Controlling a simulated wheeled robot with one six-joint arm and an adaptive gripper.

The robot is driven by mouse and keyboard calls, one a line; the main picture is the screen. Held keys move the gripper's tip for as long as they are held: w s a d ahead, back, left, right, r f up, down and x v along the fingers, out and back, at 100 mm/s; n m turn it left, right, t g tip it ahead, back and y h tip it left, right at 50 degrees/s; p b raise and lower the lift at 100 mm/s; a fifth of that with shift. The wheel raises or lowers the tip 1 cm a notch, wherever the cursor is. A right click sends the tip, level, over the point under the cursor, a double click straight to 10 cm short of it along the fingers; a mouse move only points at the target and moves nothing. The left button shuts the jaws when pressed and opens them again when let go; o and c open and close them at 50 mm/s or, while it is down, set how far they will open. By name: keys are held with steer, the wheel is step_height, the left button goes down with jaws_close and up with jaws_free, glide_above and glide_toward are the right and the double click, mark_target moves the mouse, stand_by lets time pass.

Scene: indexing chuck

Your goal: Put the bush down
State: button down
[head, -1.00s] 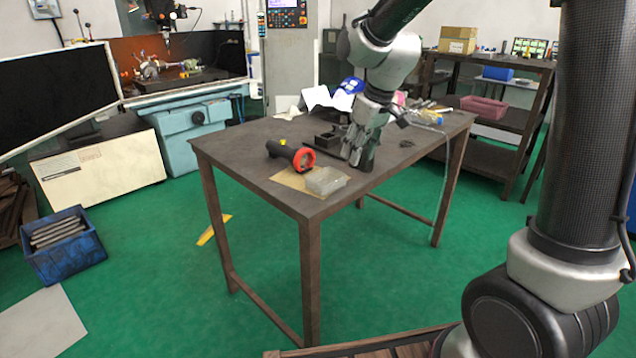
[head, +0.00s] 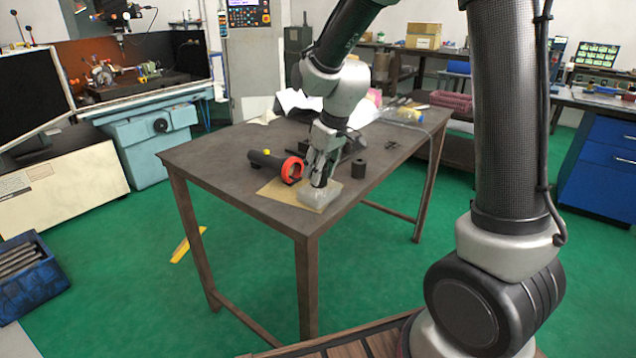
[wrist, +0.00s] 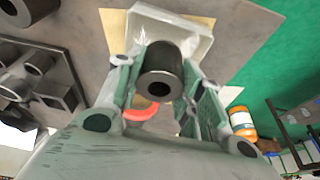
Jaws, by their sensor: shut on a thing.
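My gripper (head: 318,182) is shut on the bush, a short dark hollow cylinder. The wrist view shows the bush (wrist: 160,76) between the two fingers, its bore facing the camera. In the head view the fingers mostly hide it. The gripper is low over the table, at a clear shallow tray (head: 325,197); the tray (wrist: 192,38) also shows behind the bush in the wrist view. I cannot tell whether the bush touches the tray.
A black tube with a red-orange ring (head: 291,170) lies left of the gripper. Another dark cylinder (head: 358,168) stands to the right. Dark holders (wrist: 45,85) show left in the wrist view.

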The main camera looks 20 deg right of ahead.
steer(key=shift+f, duration=1.85)
steer(key=c, duration=0.9)
jaws_free()
steer(key=shift+f, duration=0.1)
steer(key=v, duration=1.2)
steer(key=s+d+r+m, duration=0.2)
steer(key=s+d, duration=0.2)
steer(key=s, duration=0.4)
steer(key=s+d+r+m+t+h, duration=0.1)
steer(key=s+d, duration=0.3)
steer(key=s, duration=0.4)
steer(key=s+d+r+m, duration=0.2)
steer(key=s+d+m, duration=0.1)
steer(key=s+d, duration=0.2)
steer(key=shift+s+r+m+h, duration=0.15)
steer(key=shift+s+h, duration=0.05)
steer(key=shift+s, duration=0.5)
steer(key=shift+s+r+m+h, duration=0.15)
steer(key=shift+s+h, duration=0.05)
steer(key=shift+s, duration=0.5)
